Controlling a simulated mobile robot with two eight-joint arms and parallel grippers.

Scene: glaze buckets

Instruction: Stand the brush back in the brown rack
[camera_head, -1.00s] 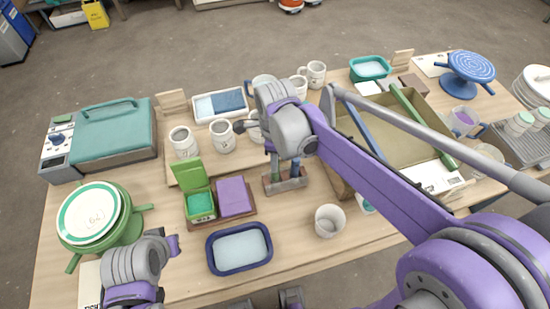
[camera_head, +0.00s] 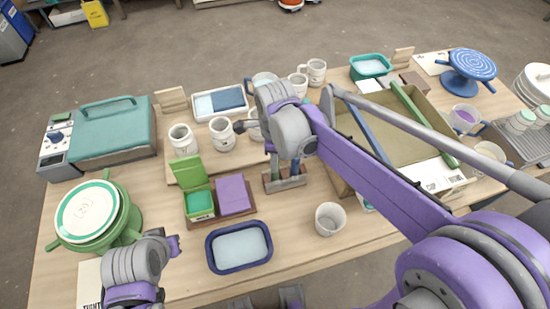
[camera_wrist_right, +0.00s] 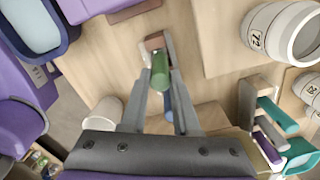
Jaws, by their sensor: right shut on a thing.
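The brown rack (camera_head: 290,187) stands on the table in front of the wooden board, and part of it shows in the right wrist view (camera_wrist_right: 155,41). My right gripper (camera_head: 285,168) points down right over it. In the right wrist view my right gripper (camera_wrist_right: 158,82) is shut on the brush, whose green end (camera_wrist_right: 160,70) shows between the fingers. A blue part shows behind it; I cannot tell if it belongs to the brush. The fingers hide whether the brush is seated in the rack. My left wrist is at lower left; its fingertips are not visible.
A green box (camera_head: 198,200) and a purple block (camera_head: 234,195) are left of the rack. A blue-rimmed tray (camera_head: 240,247) and a white cup (camera_head: 330,218) are nearer. A cardboard box (camera_head: 400,130) stands to the right. Mugs (camera_head: 222,134) stand behind on the board.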

